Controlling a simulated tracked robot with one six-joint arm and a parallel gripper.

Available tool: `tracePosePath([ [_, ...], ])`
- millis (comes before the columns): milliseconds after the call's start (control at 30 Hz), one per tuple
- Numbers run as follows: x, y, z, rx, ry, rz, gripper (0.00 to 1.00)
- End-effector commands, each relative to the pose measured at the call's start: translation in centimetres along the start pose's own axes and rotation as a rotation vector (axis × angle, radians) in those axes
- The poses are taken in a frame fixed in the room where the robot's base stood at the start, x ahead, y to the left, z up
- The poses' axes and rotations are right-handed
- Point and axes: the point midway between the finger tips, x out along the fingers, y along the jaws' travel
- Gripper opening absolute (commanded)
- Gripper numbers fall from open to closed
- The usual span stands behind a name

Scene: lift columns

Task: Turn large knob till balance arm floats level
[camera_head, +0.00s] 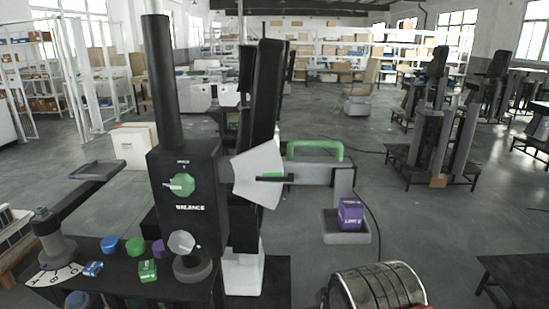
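A dark upright box marked BALANCE (190,222) stands left of centre on a dark table. A green knob (181,185) is on its front face. The grey balance arm (318,174) reaches right from the box and looks roughly level. A pale fan-shaped scale (258,172) sits at its root, with a dark and green pointer (272,178) lying about horizontal across it. A purple block (350,213) rests on the tray (345,236) below the arm's right end. My gripper cannot be made out in this view.
A grey turning post (54,246) stands over a marked dial (54,275) at lower left. Blue, green (148,270) and purple pieces lie nearby. A ribbed metal drum (378,288) is at bottom centre-right. Open floor lies right of the tray; other column stands (437,150) are beyond.

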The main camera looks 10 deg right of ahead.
Motion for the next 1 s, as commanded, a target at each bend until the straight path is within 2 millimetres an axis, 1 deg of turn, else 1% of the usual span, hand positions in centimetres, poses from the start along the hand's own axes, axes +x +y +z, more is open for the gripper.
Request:
tracePosePath([
  [33, 0.0, 0.0, 0.0, 0.0, 0.0, 0.0, 0.5],
  [300, 0.0, 0.0, 0.0, 0.0, 0.0, 0.0, 0.69],
  [1000, 0.01, 0.0, 0.0, 0.0, 0.0, 0.0, 0.69],
])
